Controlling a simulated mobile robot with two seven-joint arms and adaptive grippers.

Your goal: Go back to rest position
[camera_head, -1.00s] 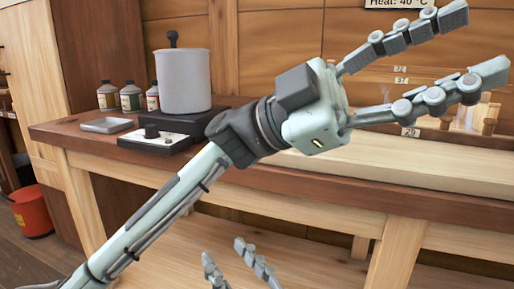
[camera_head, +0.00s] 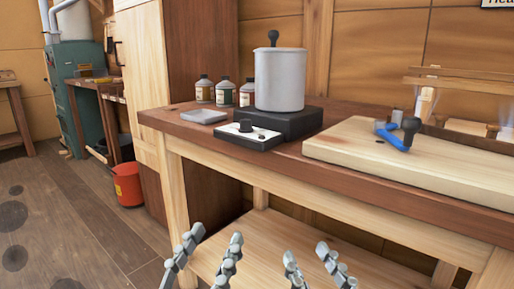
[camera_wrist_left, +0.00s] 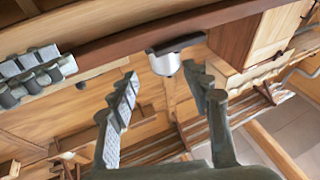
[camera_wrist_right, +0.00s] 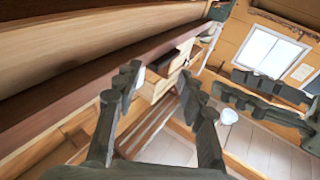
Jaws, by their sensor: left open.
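My left gripper (camera_head: 208,232) is low in the head view, fingers apart and nothing between them. My right gripper (camera_head: 307,252) is beside it to the right, also with fingers apart and empty. Both are in front of the workbench (camera_head: 370,205), below the level of its top. In the left wrist view my left gripper's open fingers (camera_wrist_left: 160,75) hold nothing, and my right gripper's fingers show at the left edge. In the right wrist view my right gripper's fingers (camera_wrist_right: 158,78) are spread and empty, and my left gripper's fingers show at the right.
On the bench stand a grey pot (camera_head: 280,82) on a black heater (camera_head: 262,128), several bottles (camera_head: 225,92), a grey tray (camera_head: 203,116) and a pale board (camera_head: 400,155) with a blue-handled tool (camera_head: 393,138). A red bucket (camera_head: 128,185) is on the floor left. Floor there is partly open.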

